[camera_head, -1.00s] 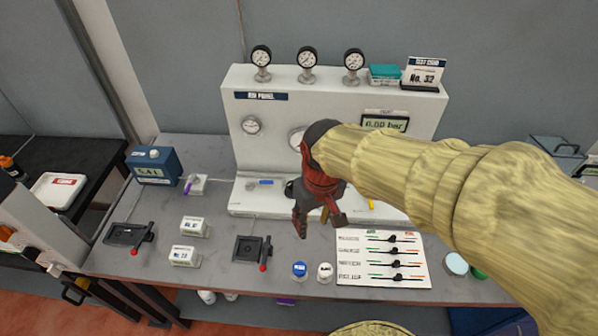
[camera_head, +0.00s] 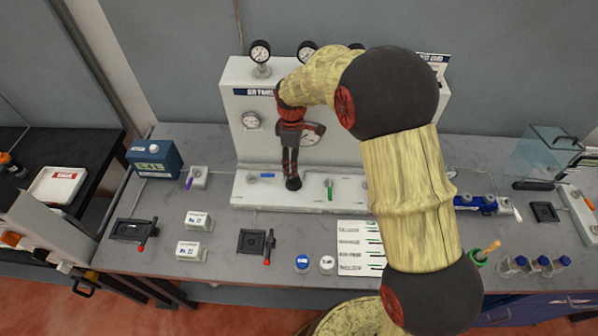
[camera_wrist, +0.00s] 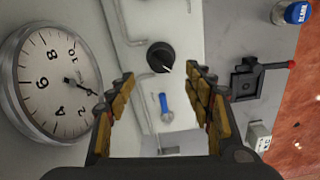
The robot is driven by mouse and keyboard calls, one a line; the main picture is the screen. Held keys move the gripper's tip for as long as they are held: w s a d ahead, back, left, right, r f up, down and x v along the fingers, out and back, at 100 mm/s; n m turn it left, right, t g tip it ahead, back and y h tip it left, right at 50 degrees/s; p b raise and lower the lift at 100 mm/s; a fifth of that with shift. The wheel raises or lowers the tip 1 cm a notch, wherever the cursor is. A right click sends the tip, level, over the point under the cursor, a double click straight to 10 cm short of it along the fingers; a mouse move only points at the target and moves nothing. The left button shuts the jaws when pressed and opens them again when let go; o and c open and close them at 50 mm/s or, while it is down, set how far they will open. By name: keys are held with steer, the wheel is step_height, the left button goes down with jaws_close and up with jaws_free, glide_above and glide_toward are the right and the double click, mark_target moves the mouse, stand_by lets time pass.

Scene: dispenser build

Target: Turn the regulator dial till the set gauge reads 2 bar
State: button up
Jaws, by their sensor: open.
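In the head view, a black knob (camera_head: 293,184) shows just under my fingertips on the panel's ledge. My gripper (camera_wrist: 158,74) is open, its fingers pointing towards the dial from either side, apparently short of it.
A blue-handled valve (camera_head: 267,176) and a green-handled valve (camera_head: 329,188) flank the dial on the ledge. A small gauge (camera_head: 251,120) is on the panel. Black lever units, including one (camera_head: 257,242), and small bottles stand on the bench in front.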

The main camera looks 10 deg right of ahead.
mark_target(294, 179)
steer(key=shift+f+n, duration=0.1)
steer(key=shift+n, duration=0.5)
steer(key=shift+f, duration=3.85)
steer(key=shift+s, duration=0.1)
steer(key=shift+c, duration=0.2)
steer(key=c, duration=1.1)
